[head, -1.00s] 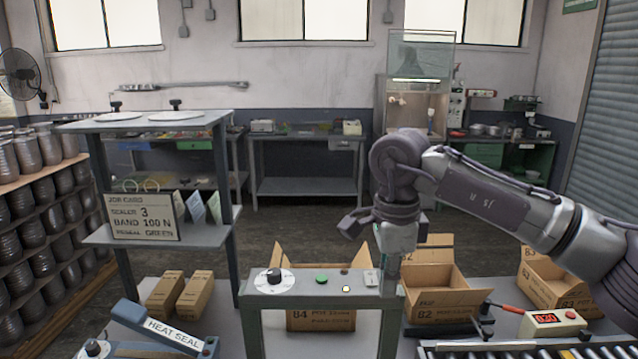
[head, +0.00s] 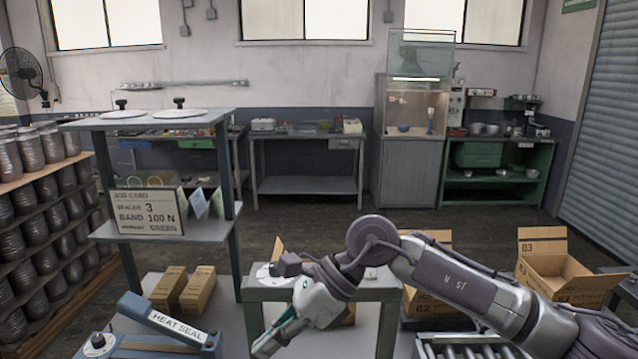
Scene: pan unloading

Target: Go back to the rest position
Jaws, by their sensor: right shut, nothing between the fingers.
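My right arm comes in from the lower right and bends over at its elbow. My right gripper (head: 265,346) hangs in front of the grey stand (head: 378,295), with its fingers pointing down and to the left, near the bottom edge. Its fingers are together and nothing shows between them. The gripper and forearm cover much of the stand's top and the carton behind it. My left gripper is not in view.
A heat sealer (head: 175,325) lies at lower left, close left of my right gripper. Open cartons (head: 560,275) stand at right, beside a roller conveyor (head: 445,346). A shelf (head: 165,232) with a job card (head: 148,212) stands at left. The floor behind is clear.

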